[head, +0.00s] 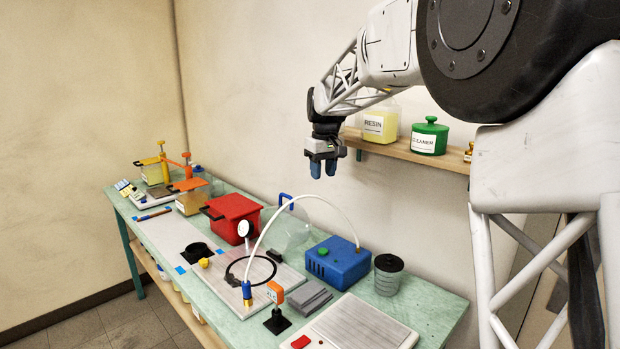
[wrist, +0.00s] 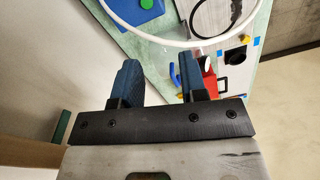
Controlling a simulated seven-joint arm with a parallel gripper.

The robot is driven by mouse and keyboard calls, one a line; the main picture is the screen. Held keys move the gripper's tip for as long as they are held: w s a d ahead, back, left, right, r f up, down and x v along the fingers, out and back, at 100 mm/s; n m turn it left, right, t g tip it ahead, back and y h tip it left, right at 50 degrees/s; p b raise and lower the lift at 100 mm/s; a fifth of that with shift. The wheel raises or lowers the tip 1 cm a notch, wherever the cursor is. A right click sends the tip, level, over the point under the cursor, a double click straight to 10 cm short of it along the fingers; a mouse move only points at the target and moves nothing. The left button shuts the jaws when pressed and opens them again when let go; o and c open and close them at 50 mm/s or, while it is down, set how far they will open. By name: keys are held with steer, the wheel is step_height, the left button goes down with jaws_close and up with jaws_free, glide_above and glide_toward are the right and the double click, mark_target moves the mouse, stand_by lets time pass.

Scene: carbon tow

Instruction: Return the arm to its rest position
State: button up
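My gripper (head: 323,169) hangs in the air above the back of the bench, in front of the wall and left of the shelf, with its blue fingers pointing down. In the wrist view my gripper (wrist: 158,75) shows its two blue fingers apart, with nothing held between them. My white arm reaches in from the right of the head view.
A wooden shelf (head: 400,150) holds a resin jug (head: 380,125) and a green cleaner can (head: 429,137).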

steer(key=s+d+r+m, duration=0.1)
steer(key=s+d, duration=0.2)
steer(key=s, duration=0.5)
steer(key=s+d+r+m, duration=0.1)
steer(key=s+d, duration=0.2)
steer(key=s, duration=0.4)
steer(key=s+d+f+m, duration=0.1)
steer(key=s+d+f, duration=0.2)
steer(key=s, duration=0.9)
steer(key=s+d+f+m+t, duration=0.1)
steer(key=s+f, duration=0.5)
steer(key=s, duration=0.6)
steer(key=s+d+f+m+t, duration=0.1)
steer(key=s+d+f, duration=0.3)
steer(key=s, duration=0.8)
steer(key=shift+s+d+f+m+h, duration=0.15)
steer(key=shift+s+d+m+h, duration=0.25)
steer(key=shift+m, duration=0.3)
